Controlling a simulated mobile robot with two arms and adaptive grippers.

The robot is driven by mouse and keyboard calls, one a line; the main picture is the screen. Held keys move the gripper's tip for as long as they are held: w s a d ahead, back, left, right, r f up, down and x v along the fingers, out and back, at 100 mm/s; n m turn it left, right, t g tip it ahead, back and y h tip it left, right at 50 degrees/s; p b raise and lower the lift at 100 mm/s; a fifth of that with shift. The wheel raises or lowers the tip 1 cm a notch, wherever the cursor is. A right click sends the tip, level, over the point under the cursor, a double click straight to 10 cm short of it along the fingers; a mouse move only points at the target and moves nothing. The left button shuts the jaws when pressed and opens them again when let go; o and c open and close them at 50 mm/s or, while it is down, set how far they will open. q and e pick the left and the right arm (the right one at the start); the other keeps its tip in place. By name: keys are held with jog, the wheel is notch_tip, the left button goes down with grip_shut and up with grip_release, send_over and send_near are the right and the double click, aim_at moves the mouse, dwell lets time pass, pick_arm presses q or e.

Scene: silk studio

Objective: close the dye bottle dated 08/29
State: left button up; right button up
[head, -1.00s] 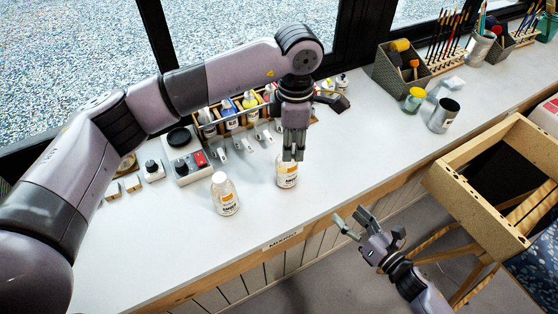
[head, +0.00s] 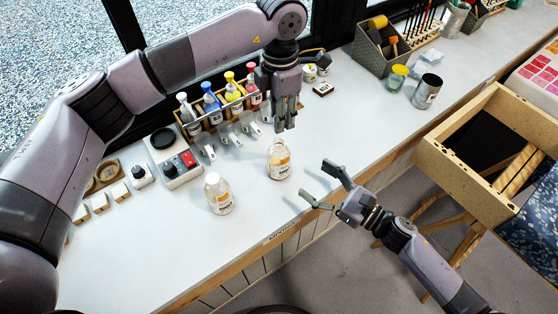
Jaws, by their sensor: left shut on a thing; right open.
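Two small clear bottles with orange and white labels stand upright on the white worktop (head: 150,240). The left bottle (head: 218,193) has a white cap on. The right bottle (head: 279,160) shows a pale neck with no white cap visible on it. The dates on both labels are too small to read. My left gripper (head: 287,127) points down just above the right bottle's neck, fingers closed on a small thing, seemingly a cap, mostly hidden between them. My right gripper (head: 326,186) is open and empty off the worktop's front edge, right of the bottles.
A wooden rack (head: 215,125) of colored dye bottles stands behind, with white clips in front. A scale-like device (head: 175,160) is at left. A grey caddy (head: 382,50), jars and a metal cup (head: 427,92) stand at right. A wooden frame (head: 470,165) is beyond the front edge.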

aim_at(288, 162)
pick_arm(q)
jog(key=shift+w+a+f, duration=0.15)
jog(key=shift+w+a, duration=0.1)
jog(key=shift+a, duration=0.1)
pick_arm(e)
jog(key=x, duration=1.2)
jog(key=shift+w+a+f, duration=0.15)
jog(key=shift+a, duration=0.15)
jog(key=shift+c, duration=0.6)
grip_shut()
pick_arm(q)
jog(key=shift+d+f, duration=0.1)
jog(key=shift+f, duration=2.35)
jog(key=shift+f, duration=0.9)
jog(key=shift+f, duration=0.6)
